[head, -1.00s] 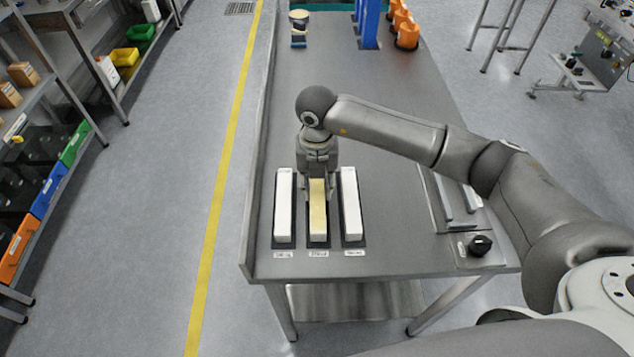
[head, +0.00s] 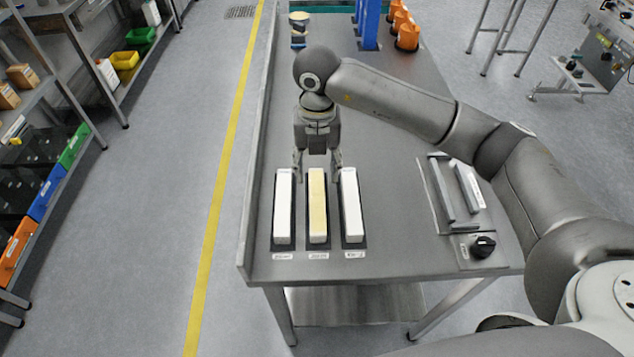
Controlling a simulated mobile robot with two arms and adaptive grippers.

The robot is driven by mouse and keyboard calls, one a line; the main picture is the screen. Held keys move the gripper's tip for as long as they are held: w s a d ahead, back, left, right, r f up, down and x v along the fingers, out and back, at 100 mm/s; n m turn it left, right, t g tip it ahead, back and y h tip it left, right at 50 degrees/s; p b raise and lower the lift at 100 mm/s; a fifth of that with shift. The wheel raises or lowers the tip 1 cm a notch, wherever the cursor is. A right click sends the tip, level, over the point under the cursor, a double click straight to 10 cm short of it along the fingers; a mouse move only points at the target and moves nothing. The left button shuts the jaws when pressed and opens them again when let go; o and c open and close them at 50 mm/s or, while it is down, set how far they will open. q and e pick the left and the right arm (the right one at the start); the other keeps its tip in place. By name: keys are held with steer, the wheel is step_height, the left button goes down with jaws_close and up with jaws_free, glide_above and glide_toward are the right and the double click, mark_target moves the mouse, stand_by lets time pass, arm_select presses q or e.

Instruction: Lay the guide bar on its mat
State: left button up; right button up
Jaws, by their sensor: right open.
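Three long bars lie side by side on dark mats at the near left of the grey table, each with a small label too small to read. The middle bar (head: 317,208) is cream-yellow and lies on its dark mat (head: 318,247). The left bar (head: 284,208) and right bar (head: 351,208) are white. Which one is the guide bar I cannot read. My right gripper (head: 317,168) is open and empty, above the far end of the middle bar, its fingers apart on either side and clear of it. My left gripper is not in view.
A tray (head: 437,190) with two grey metal bars and a black knob (head: 482,246) sit at the table's right. Blue uprights (head: 369,25), orange parts (head: 405,32) and a small round item (head: 299,25) stand at the far end. The table's middle is mostly free.

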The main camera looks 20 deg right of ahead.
step_height(320, 180, up, 6)
steer(key=shift+f+b, duration=0.25)
steer(key=shift+b, duration=0.2)
